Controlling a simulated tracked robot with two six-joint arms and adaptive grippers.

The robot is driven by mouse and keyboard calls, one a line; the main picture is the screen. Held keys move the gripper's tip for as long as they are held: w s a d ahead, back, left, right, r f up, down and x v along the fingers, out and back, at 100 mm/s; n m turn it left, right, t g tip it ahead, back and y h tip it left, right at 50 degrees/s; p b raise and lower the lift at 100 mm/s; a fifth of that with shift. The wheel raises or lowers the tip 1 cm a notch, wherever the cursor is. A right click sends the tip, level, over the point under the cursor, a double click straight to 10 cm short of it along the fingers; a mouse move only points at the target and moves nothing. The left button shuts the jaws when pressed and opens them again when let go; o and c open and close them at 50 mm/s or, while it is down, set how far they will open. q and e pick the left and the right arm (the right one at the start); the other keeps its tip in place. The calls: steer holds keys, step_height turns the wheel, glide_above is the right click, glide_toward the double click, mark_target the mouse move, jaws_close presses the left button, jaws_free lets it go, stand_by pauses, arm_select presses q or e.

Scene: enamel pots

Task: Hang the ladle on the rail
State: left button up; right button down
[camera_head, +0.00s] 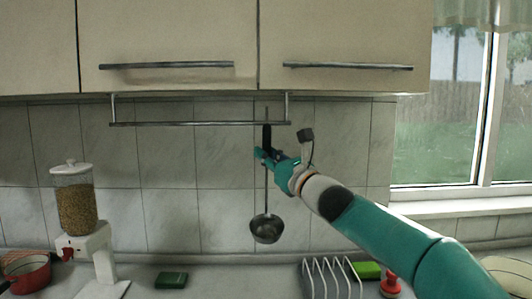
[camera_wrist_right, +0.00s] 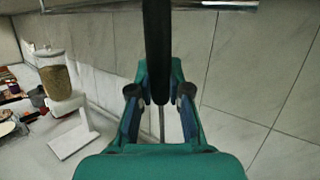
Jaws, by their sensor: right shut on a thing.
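The ladle (camera_head: 266,229) hangs upright in the head view, its dark round bowl at the bottom and its thin handle rising past the rail's height. My right gripper (camera_head: 265,153) is shut on the ladle's black grip just below the rail. The grip also shows between the fingers in the right wrist view (camera_wrist_right: 158,60). The rail (camera_head: 190,123) is a metal bar under the wall cupboards. The ladle's top end crosses the rail near its right end in the picture; I cannot tell whether it touches or hooks over it. My left gripper is not in view.
Cupboards with bar handles (camera_head: 167,66) are above the rail. A grain dispenser (camera_head: 75,205) and a red pot (camera_head: 25,270) stand at the left. A window is at the right.

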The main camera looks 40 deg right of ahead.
steer(key=w+d+p, duration=0.2)
steer(key=w, duration=0.1)
steer(key=shift+w+d+r, duration=0.1)
steer(key=shift+r, duration=0.1)
steer(key=shift+w+f+b, duration=0.1)
steer(key=shift+f+b, duration=0.95)
steer(key=shift+f, duration=0.25)
